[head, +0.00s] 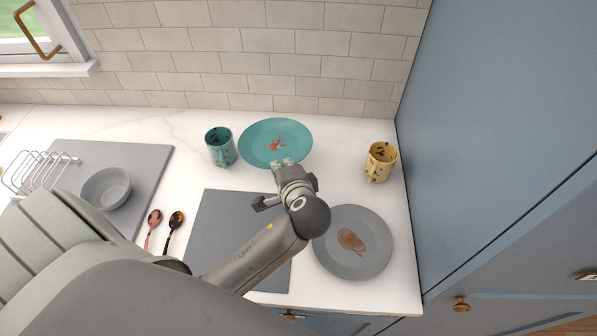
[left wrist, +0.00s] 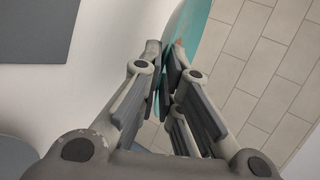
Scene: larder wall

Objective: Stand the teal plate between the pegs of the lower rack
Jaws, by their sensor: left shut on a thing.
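The teal plate (head: 268,130) is at the back of the counter by the tiled wall, with reddish-brown marks near its middle. My left gripper (head: 284,164) is shut on its near rim. In the left wrist view the fingers (left wrist: 168,75) close on the teal plate (left wrist: 188,24), which shows as a narrow strip. I cannot tell whether the plate touches the counter. A pale wire rack (head: 40,168) with several upright pegs stands at the far left, partly cut off by my arm. No second rack is in view. My right gripper is not in view.
A teal mug (head: 220,147) stands close left of the plate, a yellow mug (head: 380,162) to its right. A grey bowl (head: 106,188) sits on a grey mat (head: 140,160) beside the rack. Two spoons (head: 163,228), a dark board (head: 225,215) and a soiled grey plate (head: 352,218) lie nearer.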

